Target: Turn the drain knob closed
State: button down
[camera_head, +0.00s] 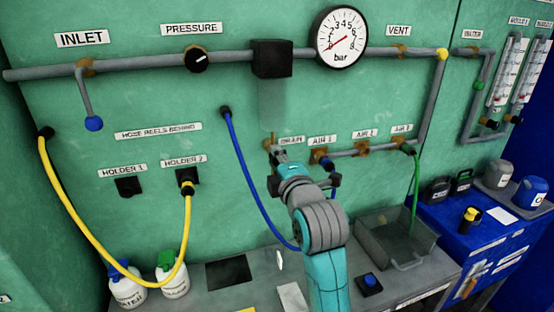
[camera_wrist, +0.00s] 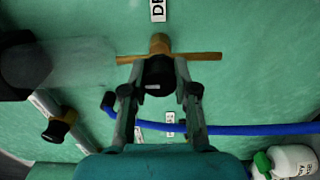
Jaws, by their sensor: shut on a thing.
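The drain knob (camera_wrist: 160,75) is a dark round body in the wrist view, with a brass fitting (camera_wrist: 159,44) and a thin brass crossbar behind it. The crossbar lies level in that picture, at right angles to the lettering on the partly visible drain label (camera_wrist: 158,10). My gripper (camera_wrist: 160,68) is shut on the knob, one finger on each side. In the head view my gripper (camera_head: 279,156) reaches the wall under the DRAIN label (camera_head: 291,140). There the brass fitting (camera_head: 269,143) shows beside it, and the knob is hidden.
A clear cylinder (camera_head: 272,104) hangs below a black block (camera_head: 272,59) just above. A blue hose (camera_head: 240,165) loops beside my arm. Air valves (camera_head: 361,149) and a green hose (camera_head: 416,180) are to the right. A grey tray (camera_head: 396,246) sits on the bench.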

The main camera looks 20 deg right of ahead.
dwell(0.3)
jog(key=c, duration=0.9)
grip_release()
jog(key=shift+s, duration=0.1)
jog(key=s, duration=0.7)
jog(key=shift+s, duration=0.15)
